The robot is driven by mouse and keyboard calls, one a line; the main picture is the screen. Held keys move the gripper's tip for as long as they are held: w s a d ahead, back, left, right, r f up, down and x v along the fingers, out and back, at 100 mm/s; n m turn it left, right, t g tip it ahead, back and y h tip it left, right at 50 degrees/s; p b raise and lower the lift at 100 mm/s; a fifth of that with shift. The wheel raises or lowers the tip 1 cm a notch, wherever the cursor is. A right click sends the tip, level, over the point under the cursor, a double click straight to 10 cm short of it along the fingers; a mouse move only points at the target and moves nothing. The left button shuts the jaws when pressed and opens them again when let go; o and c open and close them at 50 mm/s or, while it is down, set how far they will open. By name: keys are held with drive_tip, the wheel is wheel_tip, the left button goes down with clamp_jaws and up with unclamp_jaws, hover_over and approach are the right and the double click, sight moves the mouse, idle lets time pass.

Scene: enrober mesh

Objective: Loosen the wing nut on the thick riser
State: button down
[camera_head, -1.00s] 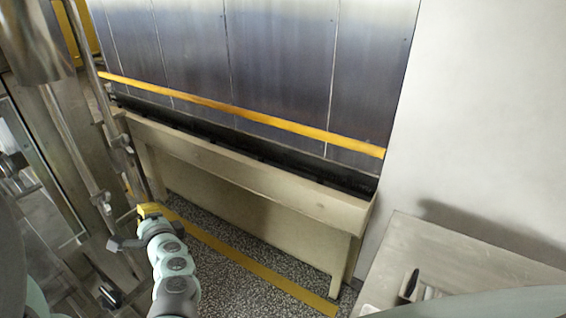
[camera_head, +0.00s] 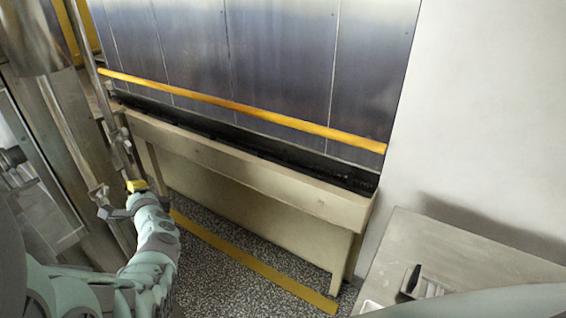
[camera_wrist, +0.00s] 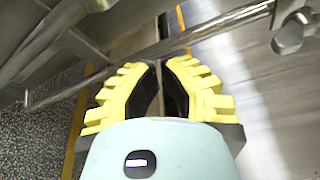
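My gripper (camera_head: 137,186) is at the lower left in the head view, close to two slanting metal risers. In the wrist view its yellow ridged fingers (camera_wrist: 159,68) stand apart, with no object seen held between them. One riser (camera_head: 88,55) carries a clamp-like fitting (camera_head: 121,147). The other riser (camera_head: 62,125) looks a little thicker and ends near another fitting (camera_head: 100,194) beside my gripper. A metal rod (camera_wrist: 215,25) crosses beyond the fingertips, with a round-headed fitting (camera_wrist: 292,34) at the upper right. I cannot make out the wing nut's shape for certain.
A steel machine with a yellow rail (camera_head: 250,115) and a beige trough (camera_head: 240,180) stand behind. A metal table (camera_head: 460,255) holding a small dark-and-light object (camera_head: 420,283) is at the lower right. Speckled floor with a yellow stripe (camera_head: 250,268) lies between.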

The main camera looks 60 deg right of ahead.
sight(104, 197)
drive_tip(key=a+p, duration=0.1)
drive_tip(key=a+r+p, duration=0.1)
drive_tip(key=a+p, duration=0.1)
drive_tip(key=shift+w+a+r, duration=0.15)
drive_tip(key=shift+w+a, duration=0.15)
drive_tip(key=shift+w, duration=0.05)
drive_tip(key=shift+a+b, duration=0.1)
drive_tip(key=shift+b, duration=0.25)
